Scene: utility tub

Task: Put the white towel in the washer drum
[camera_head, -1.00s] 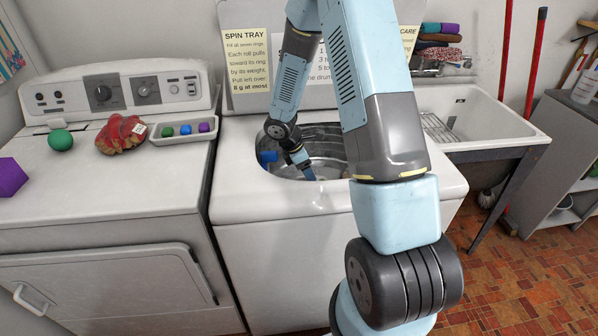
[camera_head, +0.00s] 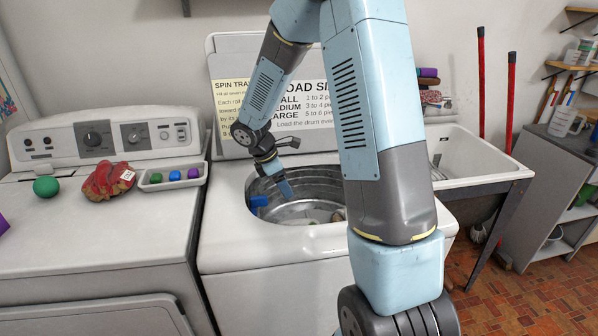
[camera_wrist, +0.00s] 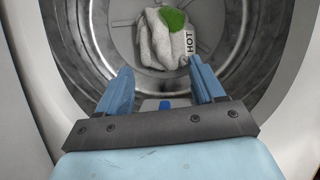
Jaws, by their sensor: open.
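A white crumpled cloth (camera_wrist: 163,40), which looks like the white towel, lies on the bottom of the washer drum (camera_wrist: 262,50) in the wrist view. A green patch or piece (camera_wrist: 173,19) and a tag reading HOT (camera_wrist: 190,44) show on it. In the head view the drum (camera_head: 325,185) is open at the top, and its contents are mostly hidden by the rim and my arm. My gripper (camera_wrist: 160,80) is open and empty, apart from the cloth and above it. In the head view my gripper (camera_head: 286,190) points down at the drum's mouth.
A blue item (camera_head: 258,201) is at the drum's left inner edge. A red glove (camera_head: 107,181), a green ball (camera_head: 46,186) and a tray (camera_head: 173,186) of small coloured pieces sit on the left machine. A sink (camera_head: 480,150) stands at right.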

